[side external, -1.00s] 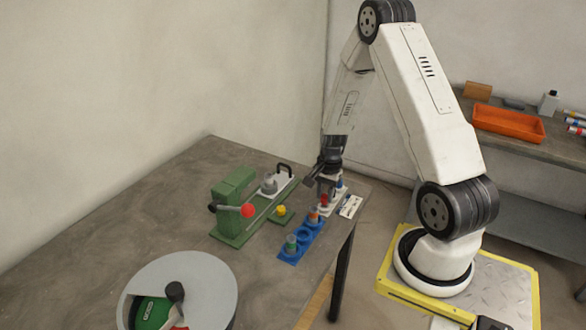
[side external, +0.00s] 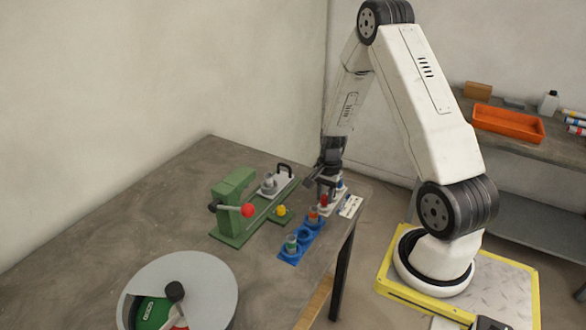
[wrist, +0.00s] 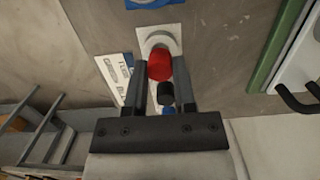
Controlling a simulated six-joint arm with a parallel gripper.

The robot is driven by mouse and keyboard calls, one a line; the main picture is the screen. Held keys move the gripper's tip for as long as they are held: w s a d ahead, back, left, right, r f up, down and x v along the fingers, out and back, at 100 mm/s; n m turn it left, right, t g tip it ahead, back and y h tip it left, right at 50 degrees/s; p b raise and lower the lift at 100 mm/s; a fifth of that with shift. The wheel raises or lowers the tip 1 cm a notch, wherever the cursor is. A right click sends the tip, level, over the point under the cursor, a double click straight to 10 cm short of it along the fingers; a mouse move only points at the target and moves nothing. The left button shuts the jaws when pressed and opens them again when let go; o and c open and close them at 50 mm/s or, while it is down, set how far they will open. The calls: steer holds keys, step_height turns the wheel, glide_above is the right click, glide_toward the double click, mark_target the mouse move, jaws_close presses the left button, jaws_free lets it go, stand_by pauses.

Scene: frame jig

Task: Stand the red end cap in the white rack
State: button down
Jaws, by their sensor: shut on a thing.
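The red end cap (wrist: 160,66) is between the fingers of my gripper (wrist: 159,72), which is shut on it in the wrist view. In the side view the red cap (side external: 324,200) shows low between the fingers of my gripper (side external: 323,193), over the white rack (side external: 331,208). The rack (wrist: 174,31) also shows in the wrist view, with a round pale ring just beyond the cap. I cannot tell whether the cap touches the rack.
A blue holder (side external: 291,254) with round seats and parts stands in front of the rack. A printed white card (side external: 351,206) lies beside the rack near the table edge. A green fixture (side external: 233,190) with a red knob stands to the left. Open table lies beyond it.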

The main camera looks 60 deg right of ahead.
steer(key=shift+f, duration=0.5)
steer(key=shift+c, duration=1)
jaws_free()
steer(key=shift+r, duration=0.2)
steer(key=shift+r, duration=0.55)
steer(key=shift+r, duration=0.1)
steer(key=shift+r, duration=3.4)
